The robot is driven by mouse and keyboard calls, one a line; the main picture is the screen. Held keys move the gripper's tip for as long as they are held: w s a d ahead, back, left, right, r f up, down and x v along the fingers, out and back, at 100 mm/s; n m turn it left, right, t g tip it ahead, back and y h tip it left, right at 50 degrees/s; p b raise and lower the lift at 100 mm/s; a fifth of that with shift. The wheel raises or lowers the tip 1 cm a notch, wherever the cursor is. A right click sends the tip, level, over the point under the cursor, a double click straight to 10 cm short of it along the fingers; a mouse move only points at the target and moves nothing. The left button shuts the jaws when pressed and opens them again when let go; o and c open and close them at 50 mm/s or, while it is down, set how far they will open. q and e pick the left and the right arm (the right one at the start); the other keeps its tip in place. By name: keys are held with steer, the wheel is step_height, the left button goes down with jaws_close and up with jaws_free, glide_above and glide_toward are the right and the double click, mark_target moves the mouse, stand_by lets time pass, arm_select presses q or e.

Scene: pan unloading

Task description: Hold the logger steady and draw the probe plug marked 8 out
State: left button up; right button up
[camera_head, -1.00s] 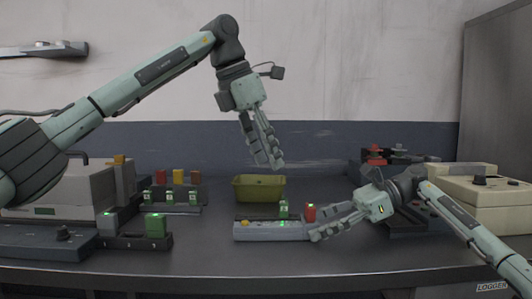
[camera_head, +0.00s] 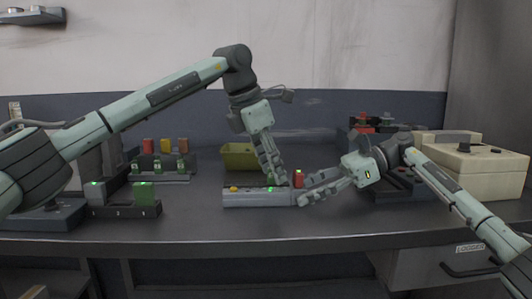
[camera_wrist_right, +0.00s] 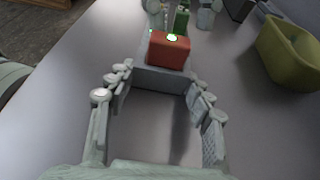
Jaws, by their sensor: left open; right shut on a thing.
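The logger is a long light-grey block (camera_head: 250,197) on the bench. A red plug (camera_head: 299,179) stands at its right end, a green plug (camera_head: 270,178) left of that, and a yellow knob (camera_head: 233,188) sits near the left end. I cannot read the plug numbers. My right gripper (camera_head: 303,197) is shut on the logger's right end; in the right wrist view its fingers flank the grey end (camera_wrist_right: 160,78) below the red plug (camera_wrist_right: 168,52). My left gripper (camera_head: 274,180) is open, its fingers on either side of the green plug (camera_wrist_right: 181,21), which they partly hide.
An olive bin (camera_head: 238,158) stands just behind the logger. A rack with several coloured plugs (camera_head: 165,165) and a dark block with a green plug (camera_head: 146,196) stand at left. A cream instrument (camera_head: 480,165) stands at right. The bench in front is clear.

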arm_select(q)
steer(key=shift+f, duration=0.25)
jaws_close()
stand_by(0.5)
